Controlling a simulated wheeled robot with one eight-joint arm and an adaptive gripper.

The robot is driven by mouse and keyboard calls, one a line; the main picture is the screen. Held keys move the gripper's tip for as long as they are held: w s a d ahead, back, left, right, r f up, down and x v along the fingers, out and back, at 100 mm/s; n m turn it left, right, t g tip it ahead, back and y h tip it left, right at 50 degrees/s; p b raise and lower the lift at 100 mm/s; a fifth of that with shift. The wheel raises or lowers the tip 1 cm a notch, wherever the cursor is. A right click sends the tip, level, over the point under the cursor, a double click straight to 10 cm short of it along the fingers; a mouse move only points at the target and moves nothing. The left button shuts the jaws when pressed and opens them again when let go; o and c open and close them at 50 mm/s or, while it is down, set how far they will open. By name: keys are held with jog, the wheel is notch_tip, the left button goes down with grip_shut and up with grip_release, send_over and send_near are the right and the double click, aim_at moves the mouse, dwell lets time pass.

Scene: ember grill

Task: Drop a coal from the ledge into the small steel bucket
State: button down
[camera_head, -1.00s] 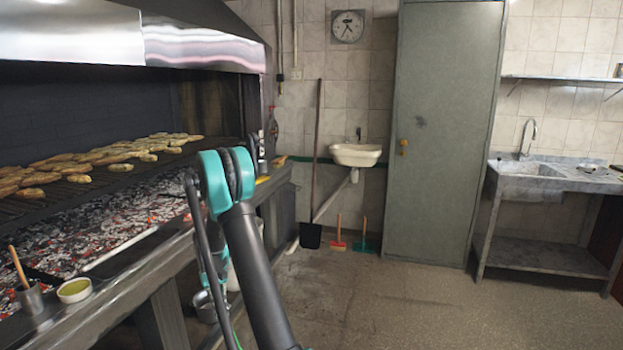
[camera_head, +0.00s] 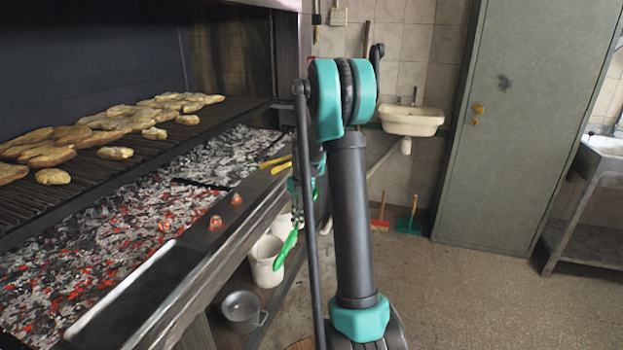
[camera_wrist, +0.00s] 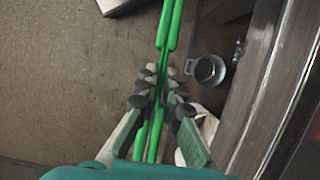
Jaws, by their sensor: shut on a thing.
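My gripper (camera_wrist: 157,95) is shut on green tongs (camera_wrist: 170,25), which point away from it in the wrist view. In the head view the tongs (camera_head: 287,248) hang beside the grill front, partly behind my arm. I cannot see a coal between their tips. Two glowing coals, one nearer (camera_head: 215,222) and one farther (camera_head: 236,198), sit on the dark ledge (camera_head: 190,240) in front of the ember bed. The small steel bucket (camera_head: 242,312) stands low below the ledge. It also shows in the wrist view (camera_wrist: 218,72), right of the tongs, apart from them.
White buckets (camera_head: 265,262) stand behind the steel one. Yellow-handled tools (camera_head: 275,160) lie at the ledge's far end. The grill rack (camera_head: 90,150) holds several pieces of food above the embers (camera_head: 110,240). Open floor (camera_head: 470,300) lies to the right.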

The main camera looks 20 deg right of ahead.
jog(key=s+d+r+m+t, duration=0.1)
jog(key=s+d+r+m, duration=0.1)
jog(key=r+m, duration=0.5)
jog(key=s+d+r+m+t, duration=0.15)
jog(key=r+m, duration=0.35)
jog(key=r, duration=0.5)
jog(key=w+a+f, duration=0.2)
jog(key=a+f, duration=0.1)
jog(key=a, duration=0.2)
jog(key=shift+a+f+m+h, duration=0.15)
jog(key=shift+f+m+h, duration=0.15)
jog(key=shift+h, duration=0.1)
jog(key=c, duration=1.4)
grip_release()
jog(key=shift+a, duration=0.1)
jog(key=shift+o, duration=0.2)
jog(key=s+a+f+m, duration=0.1)
jog(key=s+a, duration=0.1)
jog(key=a, duration=0.7)
jog(key=shift+s+f+t, duration=0.15)
jog(key=shift+f+t, duration=0.2)
